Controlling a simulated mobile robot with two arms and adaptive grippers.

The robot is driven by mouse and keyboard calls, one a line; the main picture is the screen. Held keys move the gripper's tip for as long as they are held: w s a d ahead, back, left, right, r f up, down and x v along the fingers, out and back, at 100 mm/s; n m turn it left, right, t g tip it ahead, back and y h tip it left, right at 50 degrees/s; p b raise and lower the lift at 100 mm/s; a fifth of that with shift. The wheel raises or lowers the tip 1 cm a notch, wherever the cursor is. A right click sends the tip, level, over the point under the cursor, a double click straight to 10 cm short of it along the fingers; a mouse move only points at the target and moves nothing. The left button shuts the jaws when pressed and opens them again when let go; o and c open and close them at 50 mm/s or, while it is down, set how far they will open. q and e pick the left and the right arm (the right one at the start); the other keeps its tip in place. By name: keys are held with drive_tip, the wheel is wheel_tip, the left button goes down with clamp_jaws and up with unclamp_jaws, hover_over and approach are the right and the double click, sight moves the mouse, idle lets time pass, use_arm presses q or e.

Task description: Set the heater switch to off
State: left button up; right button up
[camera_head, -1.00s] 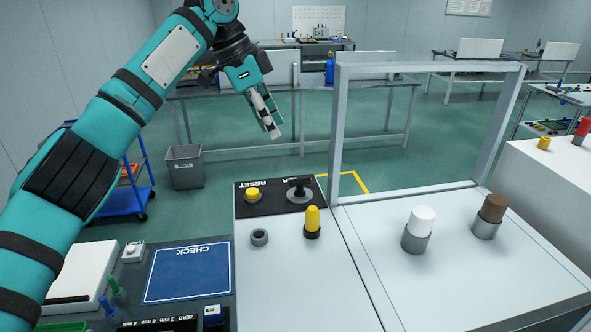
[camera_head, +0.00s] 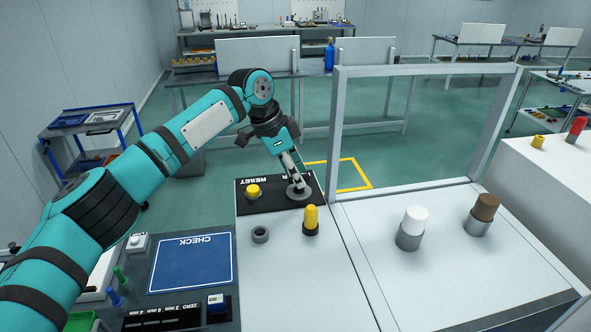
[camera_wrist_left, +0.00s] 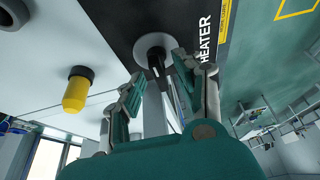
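The heater switch has a round grey base (camera_head: 300,193) on the black panel strip, right of the yellow reset button. In the left wrist view its pale disc (camera_wrist_left: 154,43) and dark handle (camera_wrist_left: 157,66) show beside the HEATER label (camera_wrist_left: 205,40). My left gripper (camera_head: 297,180) is over the switch and hides its handle in the head view. In the left wrist view the left gripper (camera_wrist_left: 158,77) is open, with its fingers on either side of the handle. I cannot tell whether they touch it. The handle's exact setting is unclear. My right gripper is not in view.
A yellow reset button (camera_head: 253,191) is left of the switch. A yellow-capped peg (camera_head: 311,218) and a grey ring (camera_head: 261,234) are in front. A grey frame (camera_head: 338,130) rises at the right, behind white (camera_head: 415,219) and brown (camera_head: 487,206) capped cylinders.

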use_arm(q)
drive_tip(key=shift+c, duration=0.3)
clamp_jaws()
drive_tip(key=shift+n, duration=0.4)
drive_tip(key=n+t, duration=0.1)
drive_tip(key=n, duration=0.2)
drive_tip(key=shift+s+d+r+n+t+y, duration=0.1)
drive_tip(key=shift+s+n+t+y, duration=0.05)
drive_tip(key=shift+n+t+y, duration=0.2)
drive_tip(key=n+t+y, duration=0.1)
drive_tip(key=n, duration=0.3)
drive_tip(key=shift+s+d, duration=0.15)
drive_tip(key=n+y, duration=0.1)
drive_tip(key=n, duration=0.1)
drive_tip(key=n+t+y, duration=0.1)
drive_tip(key=n, duration=0.2)
drive_tip(key=shift+d+n, duration=0.15)
drive_tip(key=shift+n, duration=0.2)
drive_tip(key=shift+d+r+n+y, duration=0.1)
drive_tip(key=shift+n+y, duration=0.75)
drive_tip(key=shift+n, duration=1.05)
